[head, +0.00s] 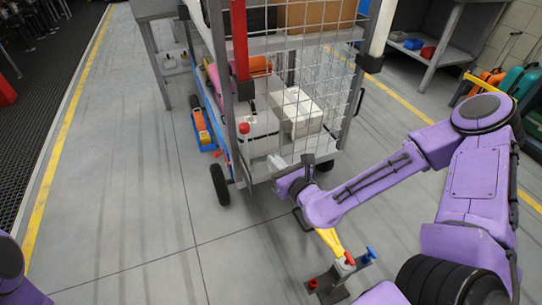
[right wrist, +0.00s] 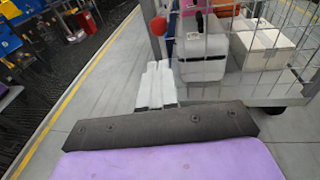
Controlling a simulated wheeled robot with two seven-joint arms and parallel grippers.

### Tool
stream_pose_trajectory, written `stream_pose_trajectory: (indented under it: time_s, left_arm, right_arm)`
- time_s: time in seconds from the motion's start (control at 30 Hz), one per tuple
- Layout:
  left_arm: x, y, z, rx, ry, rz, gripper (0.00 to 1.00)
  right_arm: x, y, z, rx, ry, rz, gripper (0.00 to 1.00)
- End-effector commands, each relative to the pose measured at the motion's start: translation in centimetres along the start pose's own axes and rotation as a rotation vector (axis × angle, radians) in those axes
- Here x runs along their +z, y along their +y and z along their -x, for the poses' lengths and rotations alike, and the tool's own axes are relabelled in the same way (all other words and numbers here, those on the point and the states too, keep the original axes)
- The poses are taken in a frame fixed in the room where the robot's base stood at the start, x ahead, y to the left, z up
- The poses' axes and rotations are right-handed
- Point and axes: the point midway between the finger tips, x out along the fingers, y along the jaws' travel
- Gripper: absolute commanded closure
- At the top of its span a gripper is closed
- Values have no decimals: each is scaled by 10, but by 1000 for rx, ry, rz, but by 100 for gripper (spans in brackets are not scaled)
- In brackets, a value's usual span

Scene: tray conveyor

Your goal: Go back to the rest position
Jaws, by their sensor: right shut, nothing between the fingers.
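My right arm reaches in from the right in the head view, bent at the elbow. My right gripper (head: 282,168) is by the lower front of the wire-mesh cart (head: 246,176). In the right wrist view, the fingers of my right gripper (right wrist: 156,84) are together and hold nothing. Whether the gripper touches the cart is hard to tell from the head view. Only a purple piece of my left arm shows at the bottom left corner of the head view. My left gripper is out of view.
A shelf (head: 432,72) stands at the back right. Open grey floor (head: 120,180) lies left of the cart.

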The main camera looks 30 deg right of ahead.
Motion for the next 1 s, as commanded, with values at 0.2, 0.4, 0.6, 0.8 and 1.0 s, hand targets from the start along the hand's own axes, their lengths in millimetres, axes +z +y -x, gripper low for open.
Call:
stream_pose_trajectory:
  time_s: [0.2, 0.4, 0.6, 0.8, 1.0]
  left_arm:
    - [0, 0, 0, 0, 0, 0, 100]
    - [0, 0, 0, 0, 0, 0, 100]
    - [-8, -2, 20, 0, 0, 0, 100]
    - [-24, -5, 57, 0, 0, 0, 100]
    - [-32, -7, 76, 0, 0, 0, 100]
  right_arm:
    - [0, 0, 0, 0, 0, 8, 100]
    - [-15, -4, 2, -5, 77, 407, 100]
    - [-104, 2, 50, 289, 460, 1320, 100]
    - [-184, -22, 181, 1027, 777, 2127, 100]
    - [-196, -37, 248, 1345, 832, 2315, 100]
